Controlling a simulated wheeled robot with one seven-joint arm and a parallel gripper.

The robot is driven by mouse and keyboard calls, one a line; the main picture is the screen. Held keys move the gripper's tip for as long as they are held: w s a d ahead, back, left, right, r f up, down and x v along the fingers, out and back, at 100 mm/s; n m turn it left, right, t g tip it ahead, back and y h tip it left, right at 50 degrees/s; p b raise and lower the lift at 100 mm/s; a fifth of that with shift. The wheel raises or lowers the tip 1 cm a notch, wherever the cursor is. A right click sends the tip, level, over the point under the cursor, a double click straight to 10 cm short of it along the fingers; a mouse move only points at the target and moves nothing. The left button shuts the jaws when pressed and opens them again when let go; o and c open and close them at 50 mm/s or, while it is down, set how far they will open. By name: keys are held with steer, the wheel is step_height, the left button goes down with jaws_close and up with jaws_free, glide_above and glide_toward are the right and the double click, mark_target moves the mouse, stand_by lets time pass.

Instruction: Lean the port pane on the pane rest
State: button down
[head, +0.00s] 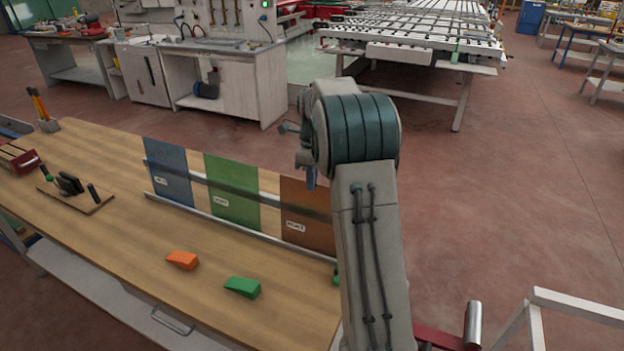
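Three tinted panes stand side by side along a metal rail with a bar behind them, apparently the pane rest (237,229). They are a blue pane (170,160), a green pane (231,205) and a brown pane (303,205). Each bears a small white label too small to read, so I cannot tell which, if any, is the port pane. My gripper (308,180) is largely hidden behind my arm, above the brown pane's upper right. Its fingers do not show clearly, and I cannot see whether it holds anything.
The wooden bench (130,245) also bears an orange wedge (182,260) and a green wedge (242,287) in front of the rail. A board with dark clamps (75,187), a red box (18,157) and a pencil holder (47,125) are at left. A roller table (420,40) stands behind.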

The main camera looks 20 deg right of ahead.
steer(key=shift+f, duration=0.2)
steer(key=c, duration=1.5)
jaws_free()
steer(key=shift+c, duration=0.2)
steer(key=shift+f, duration=0.1)
step_height(320, 180, up, 14)
steer(key=b, duration=0.1)
steer(key=shift+w+d, duration=0.3)
steer(key=shift+d, duration=0.05)
